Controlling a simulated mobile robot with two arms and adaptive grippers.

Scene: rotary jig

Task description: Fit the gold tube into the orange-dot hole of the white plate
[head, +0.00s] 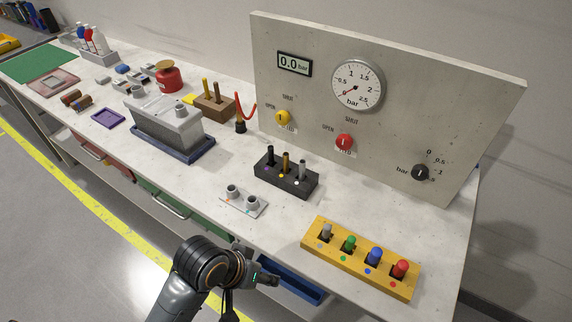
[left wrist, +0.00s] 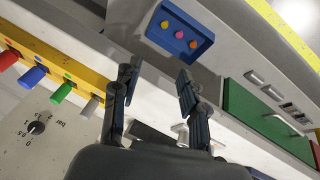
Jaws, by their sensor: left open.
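The gold tube (head: 286,163) stands upright in the middle of a black block (head: 268,180), between a black tube (head: 270,156) and a silver tube (head: 302,172). The white plate (head: 240,206) lies on the bench in front of it, with two raised grey collars and small orange and blue dots. The orange dot is by the left collar. My left gripper (head: 268,280) is at the bench's front edge, right of and nearer than the plate. In the left wrist view its fingers (left wrist: 158,84) are apart with nothing between them. My right gripper is not in view.
A yellow rack (head: 358,266) with several coloured pegs stands right of my gripper. A blue tray (head: 300,288) lies below the bench edge. A gauge panel (head: 400,110) stands behind. A grey box (head: 168,125) on a blue base stands to the left.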

